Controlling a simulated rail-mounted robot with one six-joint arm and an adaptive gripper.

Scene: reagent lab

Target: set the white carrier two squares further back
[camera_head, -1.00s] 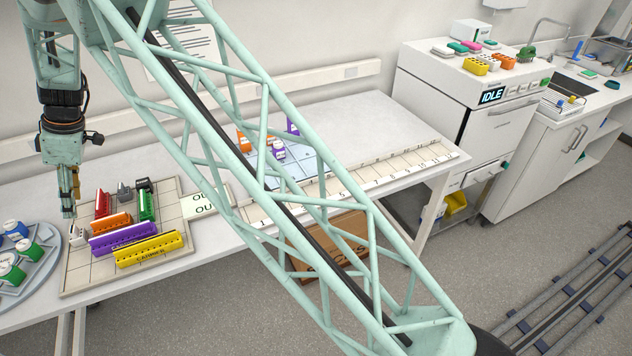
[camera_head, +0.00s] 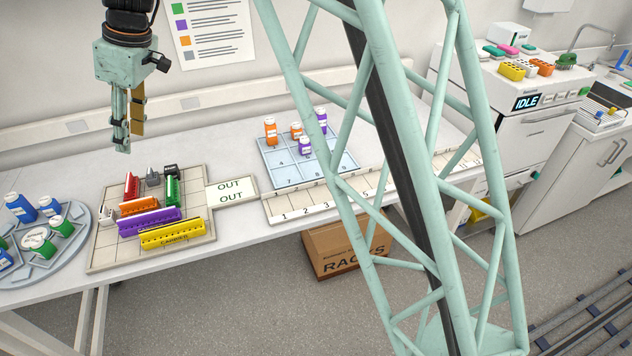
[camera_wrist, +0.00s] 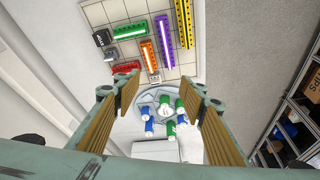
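The white carrier (camera_head: 106,215) is a small block on the left part of the gridded board (camera_head: 112,254), left of the orange carrier (camera_head: 139,207) and in front of the red carrier (camera_head: 132,187). My gripper (camera_head: 128,142) hangs in the air above and behind the board, apart from the carriers. The wrist view shows its two fingers (camera_wrist: 160,100) spread, with nothing between them.
Purple (camera_head: 148,222), yellow (camera_head: 172,236), green (camera_head: 173,190) and dark grey (camera_head: 152,178) pieces crowd the board. A round tray (camera_head: 78,238) of bottles stands left. A blue numbered mat (camera_head: 290,175) with bottles lies right. The board's front left squares are bare.

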